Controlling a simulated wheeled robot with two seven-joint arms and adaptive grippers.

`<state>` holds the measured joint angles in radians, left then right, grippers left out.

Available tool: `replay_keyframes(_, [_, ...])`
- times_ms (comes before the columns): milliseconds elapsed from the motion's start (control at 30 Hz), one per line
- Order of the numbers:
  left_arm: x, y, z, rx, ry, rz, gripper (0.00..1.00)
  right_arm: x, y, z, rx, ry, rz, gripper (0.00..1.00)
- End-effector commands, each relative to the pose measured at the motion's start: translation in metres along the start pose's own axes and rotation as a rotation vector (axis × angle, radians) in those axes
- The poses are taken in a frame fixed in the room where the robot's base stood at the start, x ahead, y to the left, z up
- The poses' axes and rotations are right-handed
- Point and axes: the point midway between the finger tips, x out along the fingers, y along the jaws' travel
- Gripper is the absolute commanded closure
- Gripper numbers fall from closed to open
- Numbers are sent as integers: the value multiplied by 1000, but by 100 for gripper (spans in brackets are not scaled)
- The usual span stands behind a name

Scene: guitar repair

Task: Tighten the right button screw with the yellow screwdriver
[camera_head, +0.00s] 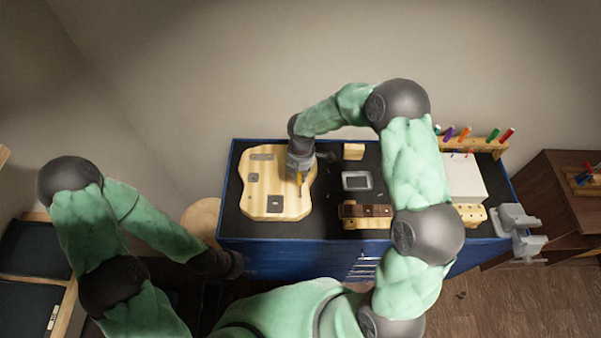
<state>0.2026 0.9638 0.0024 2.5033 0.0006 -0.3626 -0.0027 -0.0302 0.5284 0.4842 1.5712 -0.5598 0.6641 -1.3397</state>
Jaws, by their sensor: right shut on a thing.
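The pale wooden guitar body (262,205) lies flat on the dark top of the blue workbench, with several grey metal parts on it. My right gripper (300,170) is over the body's right part, pointing down. It is shut on the yellow screwdriver (299,179), which points down toward the body. Whether the tip touches the wood or a screw cannot be told. The right button screw is too small to make out or is hidden. My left gripper (236,264) is low in front of the bench at the left, away from the body; its fingers are not clear.
A small grey tray (357,181), a wooden block (354,151) and a fretted neck piece (366,211) lie right of the body. A rack (470,145) with several coloured screwdrivers stands at the back right. A white box (466,180) and grey vise (518,220) are further right.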

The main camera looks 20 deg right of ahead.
Motion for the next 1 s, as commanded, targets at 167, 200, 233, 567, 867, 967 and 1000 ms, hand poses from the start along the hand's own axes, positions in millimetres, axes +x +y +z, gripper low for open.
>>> replay_keyframes(167, [0, 0, 0, 0, 0, 0, 60, 0, 0, 0, 0, 0, 0, 100])
replay_keyframes(200, [0, 0, 0, 0, 0, 0, 60, 0, 0, 0, 0, 0, 1, 100])
replay_keyframes(233, [0, 0, 0, 0, 0, 0, 60, 0, 0, 0, 0, 0, 0, 100])
replay_keyframes(567, [4, -1, 0, 0, 0, 0, 60, 5, 0, 0, 0, 0, 0, 100])
replay_keyframes(867, [6, -2, 0, 0, 0, 0, 60, 7, 0, 0, 8, 0, 1, 100])
replay_keyframes(967, [13, -5, 0, 0, 0, 0, 60, 9, 0, 0, 69, 0, 3, 100])
replay_keyframes(1000, [17, -6, -1, 0, 0, 0, 60, 10, 0, 0, 109, 1, 4, 100])
